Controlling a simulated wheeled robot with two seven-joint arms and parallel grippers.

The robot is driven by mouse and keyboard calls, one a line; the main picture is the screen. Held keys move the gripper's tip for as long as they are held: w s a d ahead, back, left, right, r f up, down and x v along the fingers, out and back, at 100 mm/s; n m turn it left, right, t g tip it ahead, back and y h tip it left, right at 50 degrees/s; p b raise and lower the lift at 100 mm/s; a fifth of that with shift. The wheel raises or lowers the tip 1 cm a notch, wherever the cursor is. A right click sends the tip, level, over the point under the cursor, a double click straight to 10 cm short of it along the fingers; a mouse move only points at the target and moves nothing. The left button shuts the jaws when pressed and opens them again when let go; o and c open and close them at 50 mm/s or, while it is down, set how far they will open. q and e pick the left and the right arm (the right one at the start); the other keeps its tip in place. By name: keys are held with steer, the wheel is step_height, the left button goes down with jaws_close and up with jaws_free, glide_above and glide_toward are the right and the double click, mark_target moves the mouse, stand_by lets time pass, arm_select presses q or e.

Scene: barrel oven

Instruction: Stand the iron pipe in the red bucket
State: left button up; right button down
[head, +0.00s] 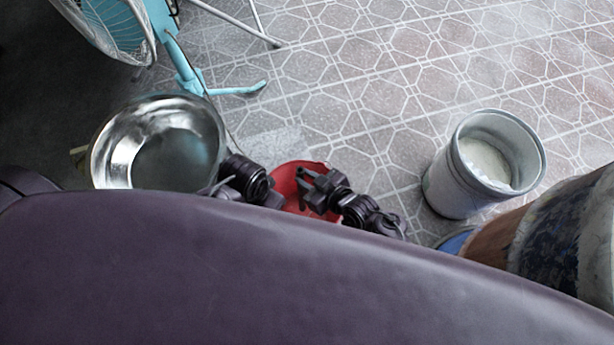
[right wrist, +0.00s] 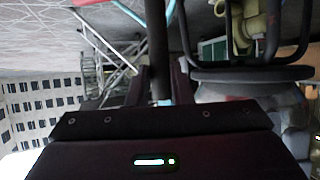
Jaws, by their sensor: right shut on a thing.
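The red bucket (head: 285,174) is in the middle of the head view, partly hidden by my right arm and my own body. My right gripper (head: 304,178) is over the bucket in that view. In the right wrist view my right gripper (right wrist: 160,85) is shut on the iron pipe (right wrist: 157,42), a dark straight rod that runs up out of the picture between the fingers. I cannot make out the pipe or its lower end in the head view. My left gripper (head: 224,184) is beside the metal basin; its fingers are too small and hidden to judge.
A shiny metal basin (head: 112,155) stands left of the bucket. A turquoise fan (head: 180,65) stands behind it. A grey bin with pale contents (head: 455,190) and a large worn barrel (head: 570,235) are at the right. The tiled floor behind the bucket is clear.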

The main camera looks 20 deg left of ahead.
arm_select(q)
steer(key=shift+r, duration=0.2)
arm_select(e)
steer(key=c, duration=1.2)
jaws_free()
steer(key=shift+d, duration=0.1)
arm_select(q)
step_height(320, 180, down, 8)
steer(key=p, duration=0.2)
steer(key=shift+w+a+r, duration=0.15)
steer(key=shift+w+a, duration=0.15)
steer(key=shift+w, duration=0.05)
arm_select(e)
steer(key=v, duration=0.7)
steer(key=shift+s+d, duration=0.15)
steer(key=shift+d, duration=0.05)
steer(key=shift+r, duration=0.1)
